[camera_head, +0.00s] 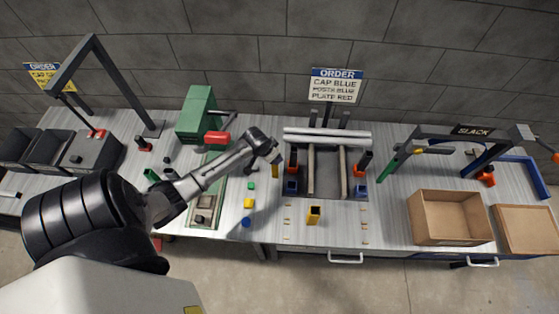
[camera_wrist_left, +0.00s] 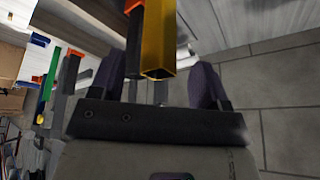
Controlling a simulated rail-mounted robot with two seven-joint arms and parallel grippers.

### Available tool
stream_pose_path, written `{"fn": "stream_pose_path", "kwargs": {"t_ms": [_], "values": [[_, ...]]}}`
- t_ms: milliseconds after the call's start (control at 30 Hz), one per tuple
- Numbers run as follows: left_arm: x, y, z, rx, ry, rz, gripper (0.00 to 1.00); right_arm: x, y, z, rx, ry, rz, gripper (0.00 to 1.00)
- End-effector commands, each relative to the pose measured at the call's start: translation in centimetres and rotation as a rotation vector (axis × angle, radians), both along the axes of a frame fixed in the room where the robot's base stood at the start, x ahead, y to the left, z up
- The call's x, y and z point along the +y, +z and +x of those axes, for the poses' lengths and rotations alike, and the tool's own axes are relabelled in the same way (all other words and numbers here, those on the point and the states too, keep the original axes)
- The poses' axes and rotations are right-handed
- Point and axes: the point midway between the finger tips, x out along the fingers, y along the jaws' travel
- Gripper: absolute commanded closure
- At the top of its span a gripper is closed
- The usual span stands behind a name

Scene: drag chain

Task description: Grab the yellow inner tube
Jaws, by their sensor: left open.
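A yellow square tube (camera_wrist_left: 158,42) is large in the left wrist view, its open end facing the camera. It lies between the two dark fingers of my left gripper (camera_wrist_left: 160,82), with gaps showing at its sides. In the head view my left gripper (camera_head: 274,154) is at the left side of the central fixture, and a small part of the yellow tube (camera_head: 275,171) shows just below it. My left gripper is open. A second, short yellow piece (camera_head: 314,214) stands at the front of the table. My right gripper is not in view.
Grey rollers (camera_head: 326,137) and posts with orange and blue parts (camera_head: 291,187) stand near my left gripper. An order sign (camera_head: 336,86) rises behind. A cardboard box (camera_head: 417,218) is at the right. Small coloured blocks (camera_head: 247,222) lie left of the fixture.

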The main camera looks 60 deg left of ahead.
Motion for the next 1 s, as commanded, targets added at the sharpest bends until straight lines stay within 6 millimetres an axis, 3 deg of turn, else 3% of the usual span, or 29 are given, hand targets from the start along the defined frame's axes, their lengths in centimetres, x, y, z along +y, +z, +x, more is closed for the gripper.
{"fn": "stream_pose_path", "kwargs": {"t_ms": [133, 600, 1000], "values": [[0.4, 0.3, 0.2, -0.004, 0.015, -0.037, 0.30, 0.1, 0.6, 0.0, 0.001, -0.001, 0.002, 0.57], [0.7, -3.6, 1.8, -0.004, 0.016, -0.042, 0.30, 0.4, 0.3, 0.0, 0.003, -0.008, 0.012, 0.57], [0.8, -4.1, 2.0, -0.005, 0.015, -0.041, 0.30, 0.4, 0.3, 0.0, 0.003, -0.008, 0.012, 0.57]]}}
